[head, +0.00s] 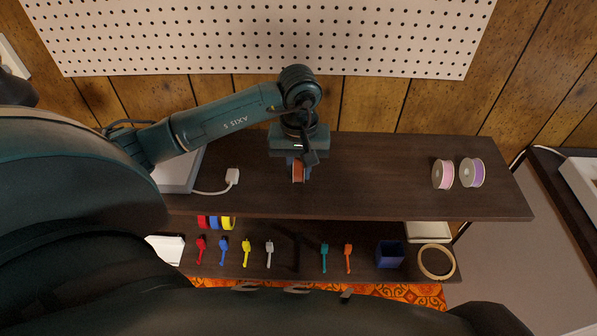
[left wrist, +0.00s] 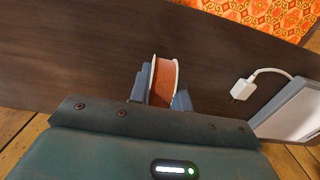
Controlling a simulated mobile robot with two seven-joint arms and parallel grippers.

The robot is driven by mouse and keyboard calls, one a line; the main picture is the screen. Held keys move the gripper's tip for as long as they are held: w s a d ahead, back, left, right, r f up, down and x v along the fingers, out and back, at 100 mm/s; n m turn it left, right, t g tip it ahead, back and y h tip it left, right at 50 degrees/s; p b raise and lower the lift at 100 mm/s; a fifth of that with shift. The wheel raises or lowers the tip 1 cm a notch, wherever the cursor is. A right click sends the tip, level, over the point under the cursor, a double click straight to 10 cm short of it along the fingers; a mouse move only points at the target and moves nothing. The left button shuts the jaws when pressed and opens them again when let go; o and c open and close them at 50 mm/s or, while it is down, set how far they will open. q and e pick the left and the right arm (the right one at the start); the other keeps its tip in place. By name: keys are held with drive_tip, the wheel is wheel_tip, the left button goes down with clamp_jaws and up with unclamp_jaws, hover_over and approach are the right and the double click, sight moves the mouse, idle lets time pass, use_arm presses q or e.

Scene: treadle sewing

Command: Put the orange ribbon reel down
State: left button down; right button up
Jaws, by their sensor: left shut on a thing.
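The orange ribbon reel (left wrist: 164,82) has white rims and stands on edge between the fingers of my left gripper (left wrist: 160,98) in the left wrist view. My left gripper is shut on the reel and points down. I cannot tell whether the reel touches the wood. My right gripper is not in view.
A pink reel (head: 443,174) and a purple reel (head: 473,172) stand at the right of the top. A white plug (head: 232,176) with its cable lies to the left. The lower shelf holds several coloured tools, a blue box (head: 390,254) and a wooden hoop (head: 436,262). The top between gripper and reels is clear.

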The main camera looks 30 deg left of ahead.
use_arm(q)
wheel_tip(320, 180, down, 2)
drive_tip(key=shift+f, duration=0.1)
drive_tip(key=shift+f, duration=0.25)
drive_tip(key=c, duration=1.3)
unclamp_jaws()
drive_tip(key=shift+r, duration=0.1)
